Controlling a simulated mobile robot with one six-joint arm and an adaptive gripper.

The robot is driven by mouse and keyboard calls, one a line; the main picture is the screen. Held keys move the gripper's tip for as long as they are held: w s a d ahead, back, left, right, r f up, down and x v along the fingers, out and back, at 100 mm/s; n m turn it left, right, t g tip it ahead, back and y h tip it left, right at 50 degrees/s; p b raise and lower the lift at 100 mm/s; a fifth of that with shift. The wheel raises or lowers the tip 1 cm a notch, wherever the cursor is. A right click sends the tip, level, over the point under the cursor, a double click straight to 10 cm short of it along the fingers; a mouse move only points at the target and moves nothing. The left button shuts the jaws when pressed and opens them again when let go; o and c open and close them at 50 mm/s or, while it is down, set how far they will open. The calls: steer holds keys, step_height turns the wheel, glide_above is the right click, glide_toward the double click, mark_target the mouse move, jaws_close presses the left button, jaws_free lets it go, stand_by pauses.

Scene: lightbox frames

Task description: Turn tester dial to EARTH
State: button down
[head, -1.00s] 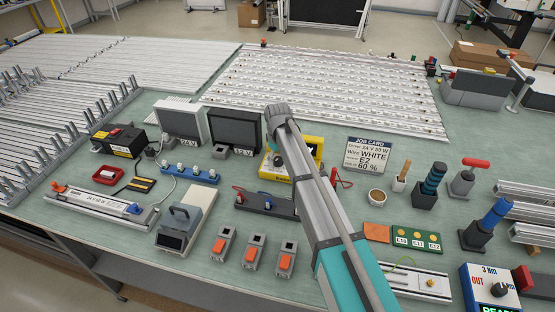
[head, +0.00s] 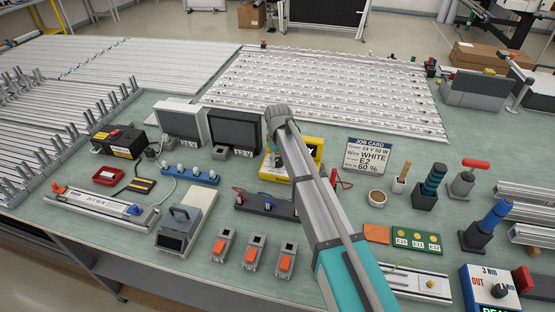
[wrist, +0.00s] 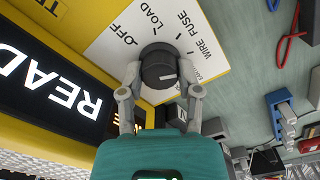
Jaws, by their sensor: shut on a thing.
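The yellow tester (head: 319,143) stands behind my arm in the head view, which hides much of it. In the wrist view its lit screen (wrist: 50,88) shows part of the word READ at the left. The black round dial (wrist: 158,66) sits on the white label plate (wrist: 105,55). OFF, LOAD and WIRE FUSE are legible around it; a further word at its right is small and partly hidden. My gripper (wrist: 160,74) is shut on the dial, one finger on each side. The dial's white mark points right, toward that partly hidden word.
A job card (head: 368,155) stands right of the tester. A dark block with leads (head: 265,205) lies in front, beside my arm. Several orange-switched blocks (head: 285,262) stand near the front edge.

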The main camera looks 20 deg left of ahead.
steer(key=m, duration=0.7)
stand_by(0.3)
stand_by(0.4)
steer(key=shift+c, duration=1.5)
jaws_free()
steer(key=shift+n, duration=0.3)
